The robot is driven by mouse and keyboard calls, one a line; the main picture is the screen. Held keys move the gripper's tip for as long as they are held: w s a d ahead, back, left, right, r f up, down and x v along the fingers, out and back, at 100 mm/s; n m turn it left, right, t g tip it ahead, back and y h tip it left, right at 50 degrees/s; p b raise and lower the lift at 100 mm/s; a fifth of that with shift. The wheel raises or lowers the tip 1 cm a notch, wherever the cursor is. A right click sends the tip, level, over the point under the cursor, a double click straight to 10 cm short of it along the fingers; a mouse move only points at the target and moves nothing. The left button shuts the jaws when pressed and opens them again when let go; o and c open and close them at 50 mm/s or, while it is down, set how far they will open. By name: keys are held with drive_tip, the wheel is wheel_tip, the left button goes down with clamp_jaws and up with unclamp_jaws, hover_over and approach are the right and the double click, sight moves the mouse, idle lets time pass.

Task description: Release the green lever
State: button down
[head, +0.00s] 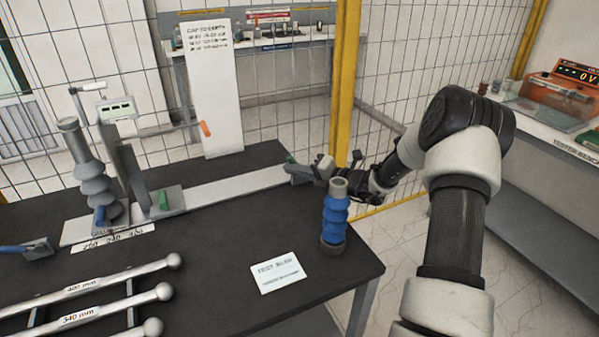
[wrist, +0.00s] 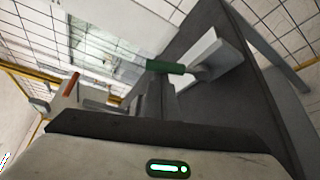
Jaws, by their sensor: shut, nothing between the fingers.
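A green lever (head: 290,158) sits at the right end of the pale rail, right at my gripper (head: 306,171). In the wrist view a green handle (wrist: 166,67) lies across the picture on a grey stem by a pale block. The tips of my gripper (wrist: 163,93) are shut and empty, just below the handle in that picture. I cannot tell whether they touch it. A second green handle (head: 164,200) stands on the grey clamp fixture at the left. My gripper is far from that one.
A blue ribbed bushing (head: 335,215) stands upright near the table's right edge, close to my arm. A white card (head: 278,273) lies in front of it. A grey ribbed bushing (head: 88,170) stands at the left, and several ball-ended rods (head: 95,284) lie front left. Yellow-framed mesh closes the back.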

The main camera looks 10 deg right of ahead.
drive_tip(key=d+m+p, duration=0.1)
drive_tip(key=p, duration=0.1)
drive_tip(key=d+r+m+y+p, duration=0.1)
drive_tip(key=m+p, duration=0.1)
drive_tip(key=shift+w+d+t+y, duration=0.2)
drive_tip(key=shift+d+t+y, duration=0.1)
drive_tip(key=shift+t, duration=0.1)
idle(0.4)
